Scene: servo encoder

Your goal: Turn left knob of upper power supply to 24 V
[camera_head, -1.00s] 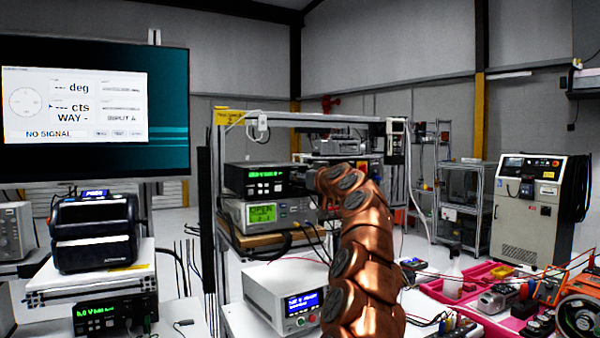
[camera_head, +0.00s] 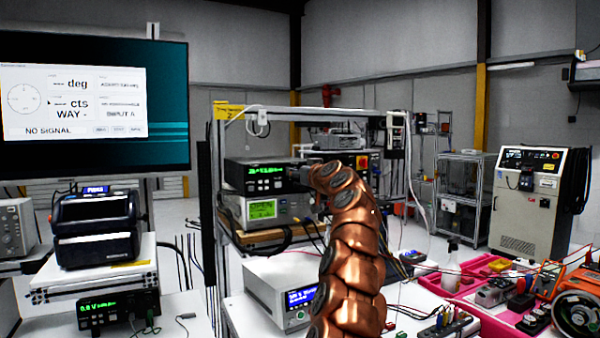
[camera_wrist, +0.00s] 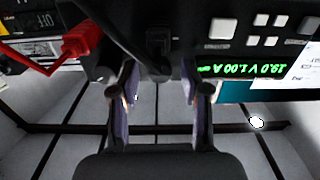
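The upper power supply (camera_head: 254,176) is a black box with a green display, on top of another instrument. In the wrist view it appears upside down, and its green display (camera_wrist: 243,69) reads about 19.0 V and 1.00 A. A dark knob-like part (camera_wrist: 158,32) juts from its black panel between my fingers; which knob it is I cannot tell. My gripper (camera_wrist: 158,68) points at the panel with its two fingers apart, and a gap shows on each side of the dark part.
A red plug and cable (camera_wrist: 78,42) lie close to one finger in the wrist view. White buttons (camera_wrist: 222,28) sit beside the dark part. The instrument with a lit green screen (camera_head: 262,210) is directly below, and a white bench unit (camera_head: 282,290) stands lower in front.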

